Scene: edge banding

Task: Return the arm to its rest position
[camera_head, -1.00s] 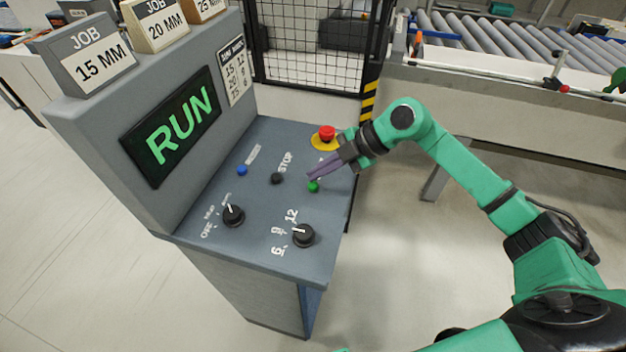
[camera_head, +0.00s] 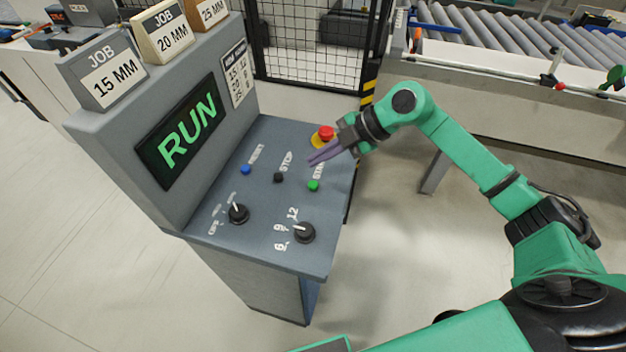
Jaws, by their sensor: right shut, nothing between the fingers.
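My right arm (camera_head: 470,160) comes in from the right, green with black joints, and reaches to the control console (camera_head: 270,245). My right gripper (camera_head: 312,160) has purple fingers that are shut and empty. It is above the panel, behind the green start button (camera_head: 313,186) and to the right of the black stop button (camera_head: 278,177), apart from both as far as I can tell. Its wrist partly hides the area beside the red emergency button (camera_head: 326,132). The console screen (camera_head: 181,130) reads RUN in green. My left gripper is not in view.
A blue reset button (camera_head: 246,170) and two black knobs (camera_head: 238,213) (camera_head: 304,232) are on the panel. Job blocks (camera_head: 103,71) stand on the console top. A mesh fence (camera_head: 310,50) and roller conveyor (camera_head: 500,45) are behind. The floor in front is clear.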

